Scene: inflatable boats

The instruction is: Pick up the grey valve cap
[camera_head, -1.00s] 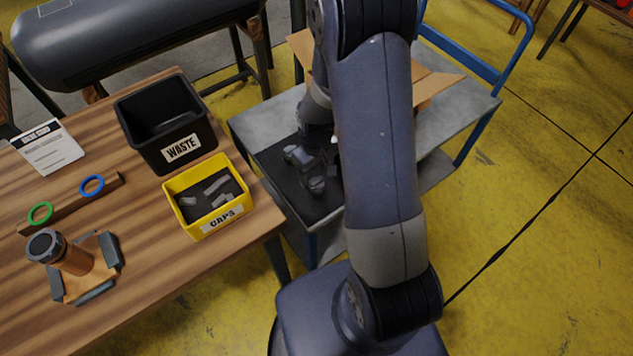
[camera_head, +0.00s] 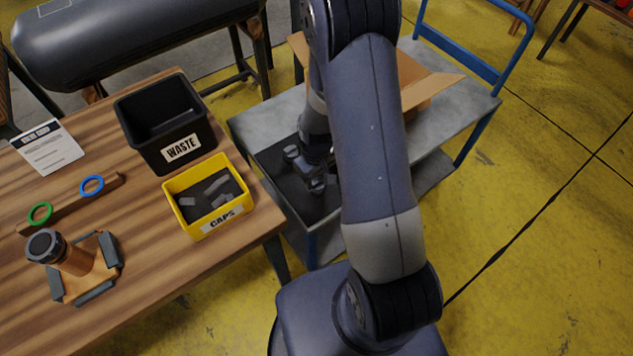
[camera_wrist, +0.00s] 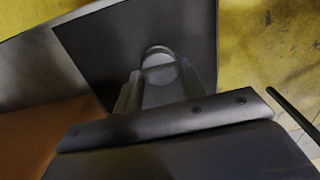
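The grey valve cap (camera_wrist: 158,68) shows in the wrist view as a rounded grey piece over the black mat (camera_wrist: 98,42). My gripper (camera_wrist: 160,90) has one finger on each side of it; whether the fingers touch it I cannot tell. In the head view my gripper (camera_head: 304,169) points down low over the mat (camera_head: 272,160) on the grey cart, its fingers spread apart. The cap cannot be made out clearly there, as the gripper and arm cover much of that spot.
An open cardboard box (camera_head: 428,92) stands on the cart (camera_head: 250,125) behind my arm. On the wooden table left are a yellow caps bin (camera_head: 172,205) with grey pieces, a black waste bin (camera_head: 140,138), a rack with green and blue rings (camera_head: 91,185), and a valve stand (camera_head: 75,262).

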